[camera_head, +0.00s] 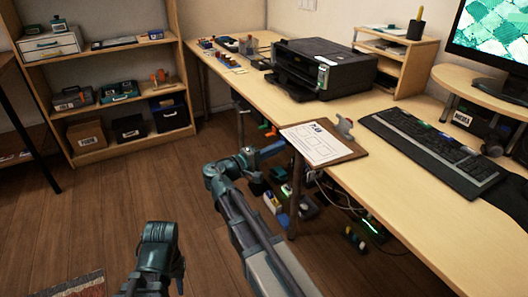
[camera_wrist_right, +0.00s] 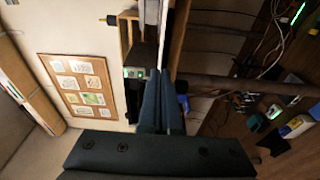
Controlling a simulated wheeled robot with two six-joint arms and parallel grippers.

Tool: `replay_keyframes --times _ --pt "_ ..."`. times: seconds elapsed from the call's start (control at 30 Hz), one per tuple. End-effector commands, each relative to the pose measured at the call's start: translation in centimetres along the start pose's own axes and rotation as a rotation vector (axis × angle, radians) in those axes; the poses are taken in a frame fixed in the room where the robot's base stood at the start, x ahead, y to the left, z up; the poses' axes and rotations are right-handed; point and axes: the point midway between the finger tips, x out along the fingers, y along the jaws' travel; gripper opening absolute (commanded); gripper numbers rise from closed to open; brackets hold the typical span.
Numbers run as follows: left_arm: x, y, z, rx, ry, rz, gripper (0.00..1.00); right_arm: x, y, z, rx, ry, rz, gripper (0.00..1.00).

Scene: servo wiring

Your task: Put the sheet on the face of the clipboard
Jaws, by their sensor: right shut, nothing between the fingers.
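The white printed sheet (camera_head: 314,146) lies on the face of the brown clipboard (camera_head: 357,152), at the front edge of the desk in the head view. My right gripper (camera_head: 274,149) is shut and empty, just left of the sheet's near-left edge. In the right wrist view its closed fingers (camera_wrist_right: 162,88) point at pale and brown edges seen nearly edge-on; contact is unclear. My left arm is at the lower left of the head view; its fingers cannot be made out.
The desk (camera_head: 415,190) holds a black printer (camera_head: 320,68), a keyboard (camera_head: 430,150) and a small wooden organiser (camera_head: 400,62). A shelf (camera_head: 105,100) stands at the back left. Cables and small items lie under the desk. The desk between printer and clipboard is mostly clear.

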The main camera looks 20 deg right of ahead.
Motion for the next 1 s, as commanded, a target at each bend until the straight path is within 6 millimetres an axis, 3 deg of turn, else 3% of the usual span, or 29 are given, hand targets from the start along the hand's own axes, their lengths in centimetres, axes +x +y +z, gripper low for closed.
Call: replay_keyframes --times 0.2,0.63,0.83,1.0 --pt "0.0 0.0 0.0 0.000 0.000 0.000 0.36 1.3 0.0 1.5 0.000 0.000 0.000 0.00" --pt "0.0 0.0 0.0 0.000 0.000 0.000 0.36 1.5 0.0 1.6 0.000 0.000 0.000 0.00" --pt "0.0 0.0 0.0 0.000 0.000 0.000 0.36 2.9 0.0 3.1 0.000 -0.002 0.000 0.00" --pt "0.0 0.0 0.0 0.000 0.000 0.000 0.36 2.9 0.0 3.0 0.000 0.000 0.000 0.00"
